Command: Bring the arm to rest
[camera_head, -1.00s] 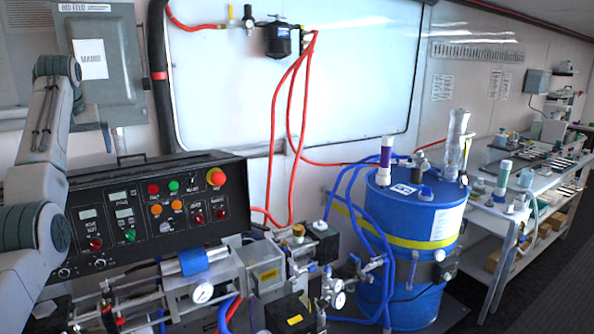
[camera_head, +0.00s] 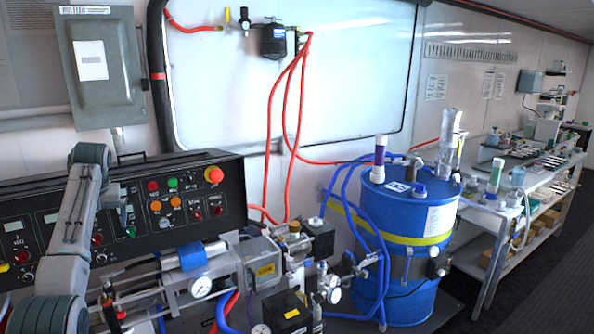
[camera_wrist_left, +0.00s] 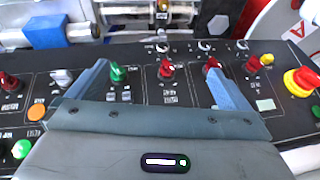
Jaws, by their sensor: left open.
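My left arm (camera_head: 75,225) comes in from the left in the head view and rises in front of the control panel (camera_head: 215,240). Its gripper is mostly hidden behind the arm links there. In the left wrist view my left gripper (camera_wrist_left: 157,85) is open, with two blue-grey fingers spread wide and nothing between them. The fingers are over the panel face. A green knob (camera_wrist_left: 117,72) and a red knob (camera_wrist_left: 167,71) show between them. Whether the fingertips touch the panel I cannot tell. My right gripper is not in view.
A red emergency button (camera_head: 213,174) stands out at the panel's upper right. A blue drum (camera_head: 405,275) with hoses stands to the right. A workbench (camera_head: 480,220) is farther right, beside open floor.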

